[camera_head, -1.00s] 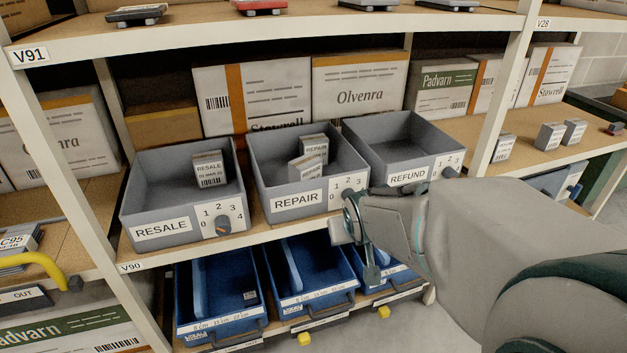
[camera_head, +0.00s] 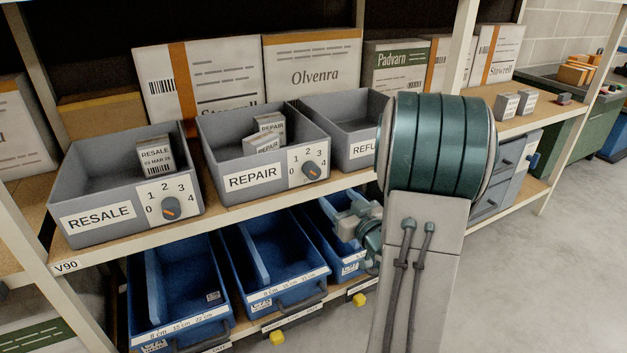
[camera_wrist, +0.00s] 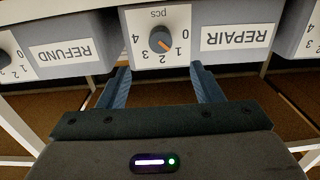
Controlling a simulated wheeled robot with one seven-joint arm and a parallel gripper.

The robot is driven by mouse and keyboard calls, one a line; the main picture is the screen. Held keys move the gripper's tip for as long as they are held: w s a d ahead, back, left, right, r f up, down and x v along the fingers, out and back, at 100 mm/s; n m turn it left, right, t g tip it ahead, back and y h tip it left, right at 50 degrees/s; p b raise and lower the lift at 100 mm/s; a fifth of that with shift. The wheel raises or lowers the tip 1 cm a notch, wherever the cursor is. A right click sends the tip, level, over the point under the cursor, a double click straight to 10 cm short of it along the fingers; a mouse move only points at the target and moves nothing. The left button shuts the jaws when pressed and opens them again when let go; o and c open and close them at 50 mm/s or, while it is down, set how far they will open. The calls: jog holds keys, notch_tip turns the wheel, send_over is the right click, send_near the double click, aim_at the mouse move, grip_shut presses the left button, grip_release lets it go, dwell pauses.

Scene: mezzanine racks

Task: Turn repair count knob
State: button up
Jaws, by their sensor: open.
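The grey REPAIR bin (camera_head: 214,142) stands on the shelf between the RESALE and REFUND bins, with two REPAIR-labelled boxes (camera_head: 268,138) inside. Its dark round knob (camera_head: 312,171) sits on a white dial plate marked 0 to 4. In the wrist view, upside down, the same knob (camera_wrist: 160,40) shows an orange pointer aimed at about 1. My gripper (camera_wrist: 163,78) is open and empty, its two fingers apart just in front of and below the knob, not touching it. In the head view my gripper (camera_head: 350,222) is low right of the knob, partly hidden by my arm.
The RESALE bin (camera_head: 75,190) with its own knob (camera_head: 171,208) is on the left. Blue bins (camera_head: 262,262) fill the shelf below. Open floor (camera_head: 555,260) lies to the right.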

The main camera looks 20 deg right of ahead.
aim_at(315, 175)
jog(key=w, duration=1.3)
jog(key=shift+w+a, duration=0.35)
jog(key=shift+a, duration=0.05)
jog(key=c, duration=1)
